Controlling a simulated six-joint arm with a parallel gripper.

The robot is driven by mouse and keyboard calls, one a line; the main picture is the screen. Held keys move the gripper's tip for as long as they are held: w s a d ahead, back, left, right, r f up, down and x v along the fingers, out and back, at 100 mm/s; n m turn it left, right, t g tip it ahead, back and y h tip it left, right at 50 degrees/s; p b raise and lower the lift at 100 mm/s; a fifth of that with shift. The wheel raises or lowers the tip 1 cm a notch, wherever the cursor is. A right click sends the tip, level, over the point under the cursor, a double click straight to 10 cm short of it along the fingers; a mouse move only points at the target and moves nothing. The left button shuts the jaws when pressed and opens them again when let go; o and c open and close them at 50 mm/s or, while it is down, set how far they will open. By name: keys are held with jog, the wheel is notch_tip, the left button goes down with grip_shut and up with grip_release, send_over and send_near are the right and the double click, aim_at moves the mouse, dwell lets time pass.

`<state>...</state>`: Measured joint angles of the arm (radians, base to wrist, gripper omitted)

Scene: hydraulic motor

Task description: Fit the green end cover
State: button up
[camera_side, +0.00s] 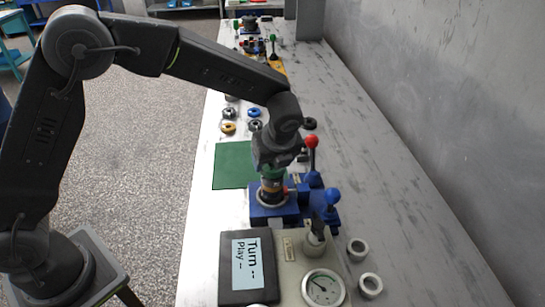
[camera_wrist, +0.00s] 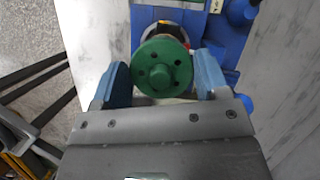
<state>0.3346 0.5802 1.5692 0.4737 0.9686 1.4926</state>
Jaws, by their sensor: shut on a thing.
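The green end cover (camera_wrist: 158,80) is a round disc with a central boss and several small holes. It sits between the two blue fingers of my gripper (camera_wrist: 163,64), which is shut on it. In the side view, my gripper (camera_side: 275,160) points down over the motor stack, and a bit of the green cover (camera_side: 269,174) shows beneath it. The motor stack (camera_side: 271,190) is dark with a yellowish band and stands upright in the blue fixture (camera_side: 266,211). The cover lies directly over the stack; I cannot tell whether they touch. The cover hides most of the stack in the wrist view.
A red-knobbed lever (camera_side: 311,142) and a blue-knobbed lever (camera_side: 332,196) stand close right of the stack. A green mat (camera_side: 232,165), several loose rings, a display box (camera_side: 230,275) and a gauge (camera_side: 323,288) surround it.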

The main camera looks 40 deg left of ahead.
jog(key=shift+f, duration=0.8)
dwell(2.0)
jog(key=o, duration=1.2)
jog(key=shift+o, duration=0.2)
jog(key=shift+r, duration=2.7)
